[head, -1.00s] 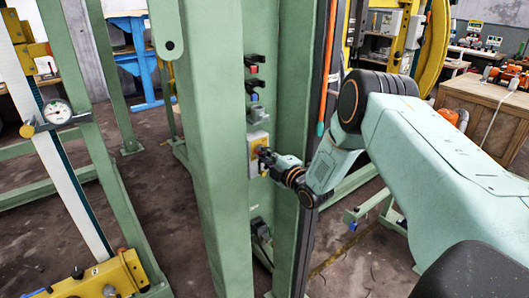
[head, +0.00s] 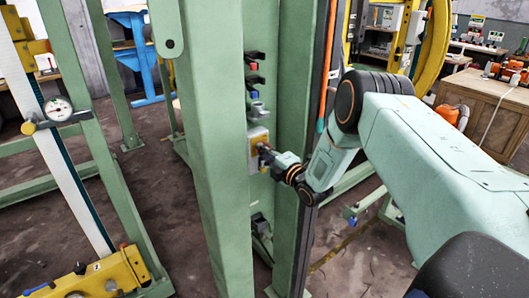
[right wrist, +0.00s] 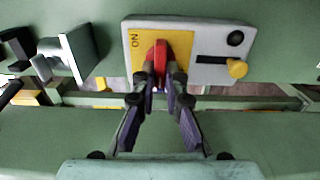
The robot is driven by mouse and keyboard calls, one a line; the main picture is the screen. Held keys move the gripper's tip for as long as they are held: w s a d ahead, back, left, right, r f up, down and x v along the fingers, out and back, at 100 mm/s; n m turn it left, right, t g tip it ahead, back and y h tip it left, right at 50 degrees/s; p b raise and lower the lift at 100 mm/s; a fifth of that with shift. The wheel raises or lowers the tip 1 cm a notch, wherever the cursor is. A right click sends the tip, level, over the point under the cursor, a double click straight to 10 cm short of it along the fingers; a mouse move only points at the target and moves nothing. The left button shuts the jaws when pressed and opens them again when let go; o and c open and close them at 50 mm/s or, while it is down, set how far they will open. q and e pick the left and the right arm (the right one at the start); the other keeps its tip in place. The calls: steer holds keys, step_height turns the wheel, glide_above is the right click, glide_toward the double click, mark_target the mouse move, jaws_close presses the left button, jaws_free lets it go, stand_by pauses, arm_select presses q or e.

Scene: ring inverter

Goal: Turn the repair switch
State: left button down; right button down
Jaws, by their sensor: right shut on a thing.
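The repair switch is a red handle (right wrist: 157,55) on a yellow plate (right wrist: 140,43) marked "NO", part of a grey-white switch box (right wrist: 212,60) in the right wrist view. In the head view the switch box (head: 258,138) is fixed inside the green upright frame. My right gripper (right wrist: 160,77) is shut on the red handle, one finger on each side. In the head view my right gripper (head: 264,149) reaches the box from the right, and its fingertips are small there. My left gripper does not show.
Green posts (head: 205,150) stand close on both sides of the box. Black clips (head: 256,56) with red and blue parts sit above it. A black knob and a yellow knob (right wrist: 237,68) are beside the handle. A wooden crate (head: 480,100) stands at the right.

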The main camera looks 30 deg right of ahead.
steer(key=c, duration=1.4)
jaws_free()
steer(key=shift+w+a, duration=0.1)
steer(key=shift+a, duration=0.15)
steer(key=s+d, duration=0.1)
steer(key=s, duration=1.1)
